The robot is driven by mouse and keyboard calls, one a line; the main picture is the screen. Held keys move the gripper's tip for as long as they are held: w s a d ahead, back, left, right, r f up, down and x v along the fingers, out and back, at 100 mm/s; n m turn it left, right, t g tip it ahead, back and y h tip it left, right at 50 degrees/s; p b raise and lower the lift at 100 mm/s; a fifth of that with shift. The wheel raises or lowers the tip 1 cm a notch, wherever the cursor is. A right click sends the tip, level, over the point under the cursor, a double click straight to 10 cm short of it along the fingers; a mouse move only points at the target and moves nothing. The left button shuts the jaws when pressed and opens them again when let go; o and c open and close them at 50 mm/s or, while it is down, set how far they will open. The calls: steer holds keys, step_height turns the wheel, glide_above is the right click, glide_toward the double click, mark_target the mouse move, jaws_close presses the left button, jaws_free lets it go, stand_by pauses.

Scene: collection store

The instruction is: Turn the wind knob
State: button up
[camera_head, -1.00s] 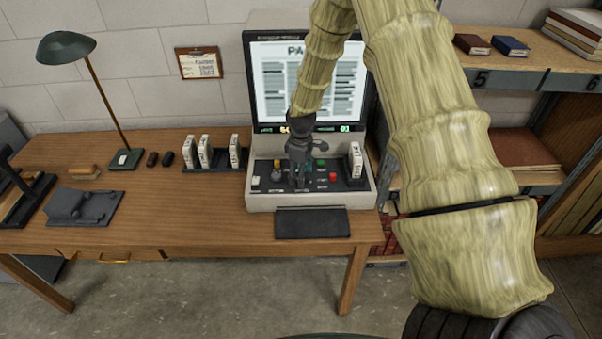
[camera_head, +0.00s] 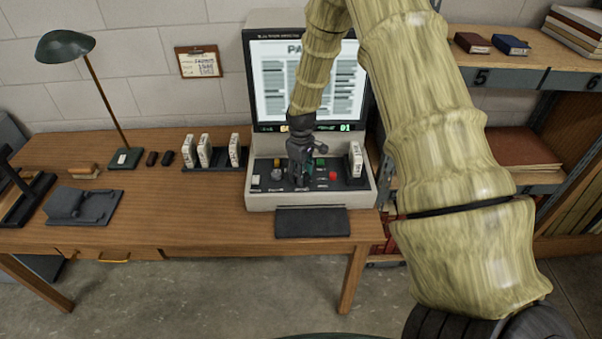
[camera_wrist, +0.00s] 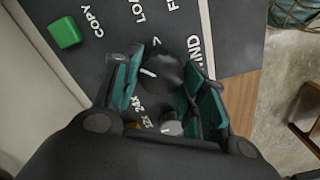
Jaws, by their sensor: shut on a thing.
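The wind knob (camera_wrist: 157,68) is a dark round knob with a white pointer line, beside the partly covered WIND label on the reader's dark control panel (camera_wrist: 105,20). In the wrist view, my gripper (camera_wrist: 166,76) has its teal-padded fingers on either side of the knob and is shut on it. In the head view, my gripper (camera_head: 301,178) points down at the panel of the microfilm reader (camera_head: 361,198) and hides the knob. The reader's lit screen (camera_head: 280,80) shows a page of text.
A green button (camera_wrist: 65,32) by the COPY label and a grey knob (camera_wrist: 172,128) near the 12X and 24X labels are close by. A white film box (camera_head: 355,160) stands right on the panel. A lamp (camera_head: 66,47) and a rack of boxes (camera_head: 215,166) stand left.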

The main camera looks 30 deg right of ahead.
steer(key=m, duration=0.4)
steer(key=shift+d+m, duration=0.1)
steer(key=shift+m, duration=0.2)
steer(key=shift+m+b, duration=0.3)
steer(key=shift+m, duration=1.9)
steer(key=o, duration=1)
steer(key=shift+o, duration=0.2)
step_height(320, 180, up, 12)
